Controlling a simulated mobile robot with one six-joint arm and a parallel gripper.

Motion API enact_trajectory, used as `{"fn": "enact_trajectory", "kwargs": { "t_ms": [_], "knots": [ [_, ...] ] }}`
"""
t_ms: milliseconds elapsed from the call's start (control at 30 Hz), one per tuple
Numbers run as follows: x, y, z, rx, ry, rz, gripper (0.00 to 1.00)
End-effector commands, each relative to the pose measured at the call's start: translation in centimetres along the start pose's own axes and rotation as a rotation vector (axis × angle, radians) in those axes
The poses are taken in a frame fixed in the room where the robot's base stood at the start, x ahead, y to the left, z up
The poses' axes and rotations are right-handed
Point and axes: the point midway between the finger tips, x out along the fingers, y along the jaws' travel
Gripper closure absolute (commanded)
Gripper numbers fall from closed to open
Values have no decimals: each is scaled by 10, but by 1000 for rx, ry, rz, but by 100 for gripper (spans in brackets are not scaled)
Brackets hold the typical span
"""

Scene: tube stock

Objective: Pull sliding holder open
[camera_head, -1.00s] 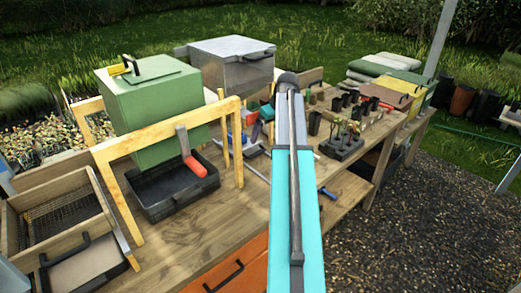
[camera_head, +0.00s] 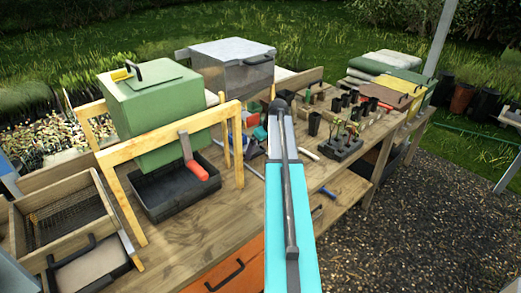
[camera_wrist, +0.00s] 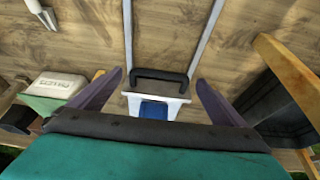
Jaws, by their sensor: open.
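The sliding holder (camera_wrist: 172,105) shows in the wrist view as a white piece with a blue part in it, partly hidden by my gripper's body. Its black bar handle (camera_wrist: 160,75) faces the bare wood. Two pale rails (camera_wrist: 207,38) run along the bench top, one on each side of the handle. My gripper (camera_wrist: 158,78) is open, with one dark finger to the left of the handle and one to the right. I see a gap between each finger and the handle. In the head view my arm hides the gripper and most of the holder.
A wooden frame (camera_head: 228,115) and a black tray (camera_head: 170,190) with a red-handled tool stand left of my arm. The green box (camera_head: 150,100) is behind them. A small pot rack (camera_head: 342,147) stands to the right. Bare bench top (camera_head: 200,225) lies in front.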

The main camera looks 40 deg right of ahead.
Motion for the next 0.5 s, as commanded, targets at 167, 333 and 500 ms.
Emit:
{"fn": "enact_trajectory", "kwargs": {
  "t_ms": [167,333,500],
  "knots": [
    [13,0,0,0,0,0,4],
    [18,0,0,1,0,0,4],
    [19,1,0,1,0,1,4]
  ]
}}
